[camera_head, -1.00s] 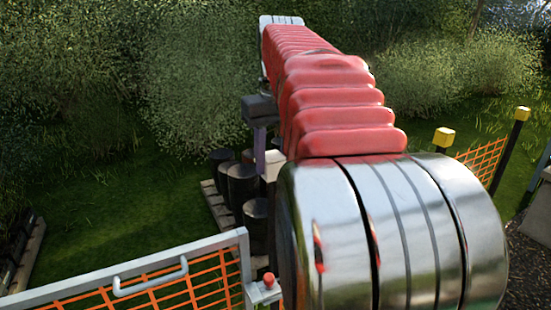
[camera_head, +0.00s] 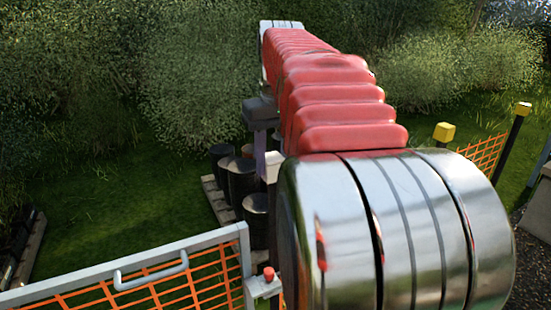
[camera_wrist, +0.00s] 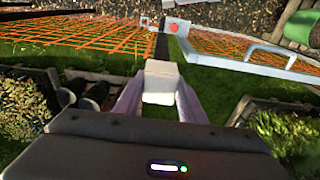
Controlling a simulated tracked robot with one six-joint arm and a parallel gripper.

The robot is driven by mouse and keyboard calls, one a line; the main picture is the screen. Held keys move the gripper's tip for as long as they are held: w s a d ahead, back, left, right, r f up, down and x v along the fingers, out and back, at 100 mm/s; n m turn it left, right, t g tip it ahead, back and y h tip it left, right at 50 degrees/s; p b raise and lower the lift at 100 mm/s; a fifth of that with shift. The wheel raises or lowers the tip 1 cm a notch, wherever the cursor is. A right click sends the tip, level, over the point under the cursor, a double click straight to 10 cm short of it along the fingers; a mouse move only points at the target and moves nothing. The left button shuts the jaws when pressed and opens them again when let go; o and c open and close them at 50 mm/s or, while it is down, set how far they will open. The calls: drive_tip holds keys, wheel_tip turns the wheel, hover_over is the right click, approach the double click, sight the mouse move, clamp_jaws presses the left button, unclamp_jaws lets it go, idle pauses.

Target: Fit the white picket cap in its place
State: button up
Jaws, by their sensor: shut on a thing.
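The white picket cap (camera_wrist: 161,82) is a pale block held between the two lilac fingers of my gripper (camera_wrist: 160,96), seen in the wrist view. In the head view, the cap (camera_head: 272,166) shows below my dark gripper body (camera_head: 260,110), partly hidden by my arm. The gripper is shut on it and holds it above the grass. A dark upright post (camera_wrist: 161,46) shows just beyond the cap in the wrist view, at the end of the orange mesh. I cannot tell the gap between cap and post, nor see the post's top clearly.
A grey gate (camera_head: 130,268) with orange mesh and a red-knobbed latch (camera_head: 268,274) stands in front. Black drums (camera_head: 240,182) stand on a pallet behind. Yellow-capped dark pickets (camera_head: 444,132) carry mesh at right. Open grass lies at left.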

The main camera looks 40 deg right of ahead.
sight(273, 173)
drive_tip(key=shift+f, duration=0.25)
drive_tip(key=shift+f, duration=0.4)
drive_tip(key=shift+f, duration=0.35)
drive_tip(key=shift+f, duration=0.7)
drive_tip(key=shift+f, duration=0.1)
drive_tip(key=o, duration=1.1)
